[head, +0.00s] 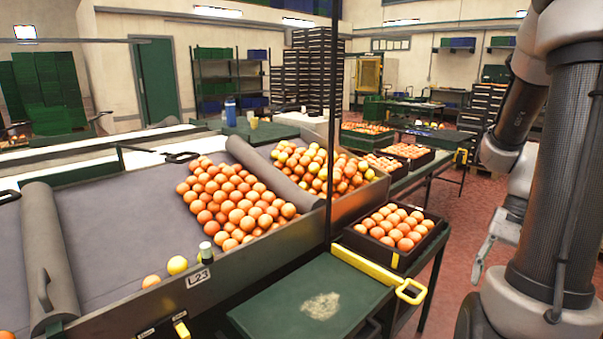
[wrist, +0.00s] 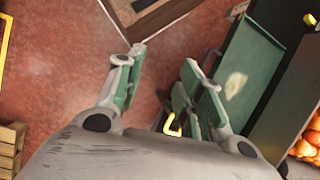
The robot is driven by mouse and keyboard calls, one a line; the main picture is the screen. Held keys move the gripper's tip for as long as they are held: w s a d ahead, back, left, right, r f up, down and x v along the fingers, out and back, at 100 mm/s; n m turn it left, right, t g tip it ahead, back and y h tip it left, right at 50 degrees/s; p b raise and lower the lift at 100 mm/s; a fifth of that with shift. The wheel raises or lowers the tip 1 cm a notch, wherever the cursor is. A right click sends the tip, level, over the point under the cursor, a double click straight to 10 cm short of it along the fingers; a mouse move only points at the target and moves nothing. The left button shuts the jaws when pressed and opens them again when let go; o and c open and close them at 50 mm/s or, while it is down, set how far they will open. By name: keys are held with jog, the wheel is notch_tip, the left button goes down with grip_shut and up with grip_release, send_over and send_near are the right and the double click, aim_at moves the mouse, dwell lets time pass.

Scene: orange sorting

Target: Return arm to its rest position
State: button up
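My arm stands at the right edge of the head view, bent with its lower part hanging down beside the column. My gripper (wrist: 162,65) is open in the wrist view, its two green-padded fingers spread apart with nothing between them. Red floor shows beyond the fingers. In the head view my gripper (head: 487,243) is partly seen left of the column, over the red floor and to the right of the black crate of oranges (head: 432,238). The rest of it is hidden behind my arm and column.
A sorting table (head: 120,215) with a heap of oranges (head: 232,203) fills the left. A green board (head: 290,305) and a yellow handle (head: 410,291) are in front. The green board shows in the wrist view (wrist: 252,70). A wooden pallet (wrist: 10,140) lies at lower left there.

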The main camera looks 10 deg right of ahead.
jog(key=a+r+n+t+h, duration=0.3)
jog(key=a+r+n+t, duration=0.3)
jog(key=r, duration=0.9)
jog(key=a+n, duration=0.3)
jog(key=a, duration=0.1)
jog(key=shift+w+a+h, duration=0.15)
jog(key=shift+a+h, duration=0.15)
jog(key=shift+h, duration=0.1)
jog(key=shift+r, duration=0.1)
